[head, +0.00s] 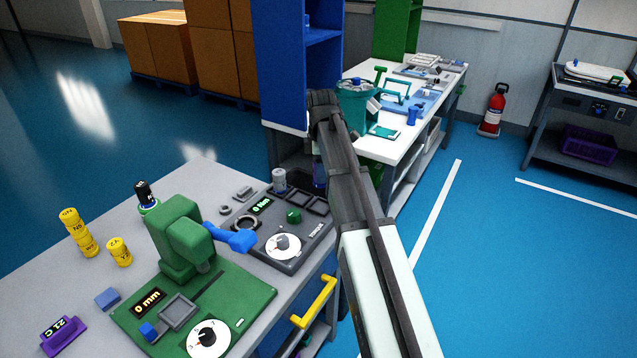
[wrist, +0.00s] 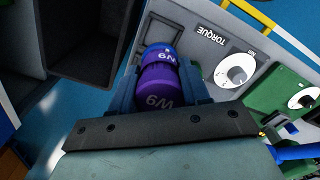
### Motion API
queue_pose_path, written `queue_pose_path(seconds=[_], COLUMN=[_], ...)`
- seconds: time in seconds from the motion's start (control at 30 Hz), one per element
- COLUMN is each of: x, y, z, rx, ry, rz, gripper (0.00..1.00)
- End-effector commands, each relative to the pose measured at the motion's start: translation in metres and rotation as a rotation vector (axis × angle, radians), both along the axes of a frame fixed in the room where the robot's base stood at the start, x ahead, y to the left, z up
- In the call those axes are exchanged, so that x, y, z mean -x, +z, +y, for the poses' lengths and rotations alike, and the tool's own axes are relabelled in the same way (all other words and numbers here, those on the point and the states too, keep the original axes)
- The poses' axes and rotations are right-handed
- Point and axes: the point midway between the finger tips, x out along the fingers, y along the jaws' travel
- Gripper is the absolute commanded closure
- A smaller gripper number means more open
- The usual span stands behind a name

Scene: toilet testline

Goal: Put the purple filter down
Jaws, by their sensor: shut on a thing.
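My gripper (wrist: 160,82) is shut on the purple filter (wrist: 160,92), a purple cylinder with a bluer top section and pale lettering. In the wrist view, blue fingers stand on both sides of it. The filter is over or beside the far end of the dark torque tester (wrist: 205,55), near its rectangular recesses. I cannot tell whether it touches the surface below. In the head view, a small dark purple-blue part of the filter (head: 319,174) shows left of my arm; the rest is hidden.
The grey bench holds a green press (head: 180,240), a grey cylinder (head: 279,180), yellow cylinders (head: 78,233), a black-topped cylinder (head: 146,195) and a purple 21 C display (head: 63,335). A blue shelf unit (head: 320,70) stands behind. Bare benchtop lies at the back left.

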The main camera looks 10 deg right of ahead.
Motion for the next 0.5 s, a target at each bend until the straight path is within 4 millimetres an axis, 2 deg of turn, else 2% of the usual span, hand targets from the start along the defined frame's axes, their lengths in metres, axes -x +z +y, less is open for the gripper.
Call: queue_pose_path(seconds=[0.17, 0.3, 0.4, 0.5], x=[-0.02, -0.044, -0.055, -0.056], y=[0.008, 0.01, 0.007, -0.003], z=[0.016, 0.039, 0.052, 0.056], rx=[0.0, 0.0, 0.0, 0.001], ry=[0.004, 0.004, 0.001, 0.001], rz=[0.001, 0.001, 0.0, 0.002], gripper=[0.86, 0.86, 0.86, 0.86])
